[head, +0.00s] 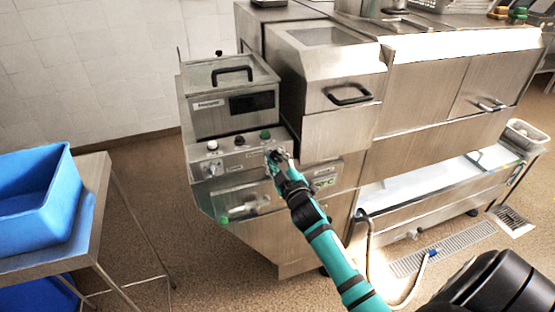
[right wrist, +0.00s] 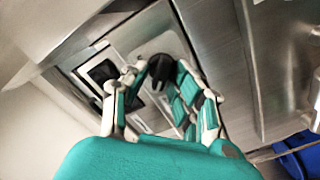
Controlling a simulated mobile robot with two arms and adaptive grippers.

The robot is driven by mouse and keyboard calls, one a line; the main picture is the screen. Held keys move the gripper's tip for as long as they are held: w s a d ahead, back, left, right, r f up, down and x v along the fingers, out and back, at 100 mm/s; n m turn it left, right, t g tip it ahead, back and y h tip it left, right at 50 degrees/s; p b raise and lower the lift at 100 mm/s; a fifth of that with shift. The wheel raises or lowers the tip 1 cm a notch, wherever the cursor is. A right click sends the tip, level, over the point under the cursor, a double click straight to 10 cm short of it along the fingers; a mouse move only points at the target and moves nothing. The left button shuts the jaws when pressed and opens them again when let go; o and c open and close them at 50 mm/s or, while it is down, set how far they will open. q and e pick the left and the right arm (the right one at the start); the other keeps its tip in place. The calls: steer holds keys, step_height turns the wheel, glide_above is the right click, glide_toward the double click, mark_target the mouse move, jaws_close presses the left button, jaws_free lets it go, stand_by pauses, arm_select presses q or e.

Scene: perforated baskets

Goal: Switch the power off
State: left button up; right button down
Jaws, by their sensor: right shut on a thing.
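The steel machine's control panel (head: 228,158) slants across the front left of the machine, with several small knobs and buttons on it. My right gripper (head: 279,158) is at the panel's right end, and its fingers hide what they hold in the head view. In the right wrist view the fingers of my right gripper (right wrist: 162,82) are closed around a black rotary switch (right wrist: 160,67) on a pale plate. Which way the switch is turned is hard to tell. My left gripper is not in view.
A blue basket (head: 35,205) stands on a steel table (head: 92,205) at the left. A lidded unit with a black handle (head: 232,74) sits above the panel. A hose (head: 369,245) hangs at the right. Floor between table and machine is clear.

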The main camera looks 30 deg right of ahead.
steer(key=shift+f, duration=0.1)
stand_by(0.3)
steer(key=c, duration=1.3)
jaws_free()
steer(key=shift+c, duration=0.2)
steer(key=v, duration=1.2)
steer(key=shift+a, duration=0.1)
